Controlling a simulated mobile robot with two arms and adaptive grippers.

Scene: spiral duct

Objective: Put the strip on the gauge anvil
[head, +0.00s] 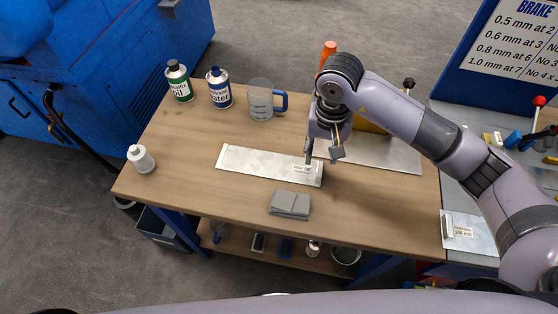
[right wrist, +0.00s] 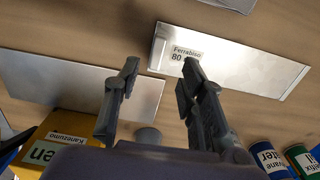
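A bright metal strip (head: 250,163) with a white label near its right end lies flat on the wooden table. In the right wrist view the strip (right wrist: 240,65) carries a label reading "Ferrabiso 80". My right gripper (head: 322,156) hangs just over the strip's labelled right end. In the right wrist view its two fingers (right wrist: 160,72) are spread wide with nothing between them, and the strip's labelled end lies beyond the right fingertip. I cannot pick out the gauge anvil; a yellow object (head: 370,127) is partly hidden behind my right arm. My left gripper is not in view.
A plain metal sheet (head: 390,153) lies right of the strip. A folded grey cloth (head: 290,204) lies in front. Two cans, a clear jug (head: 261,100) and a white bottle (head: 141,159) stand at left and back. Another labelled plate (head: 468,233) lies on the right bench.

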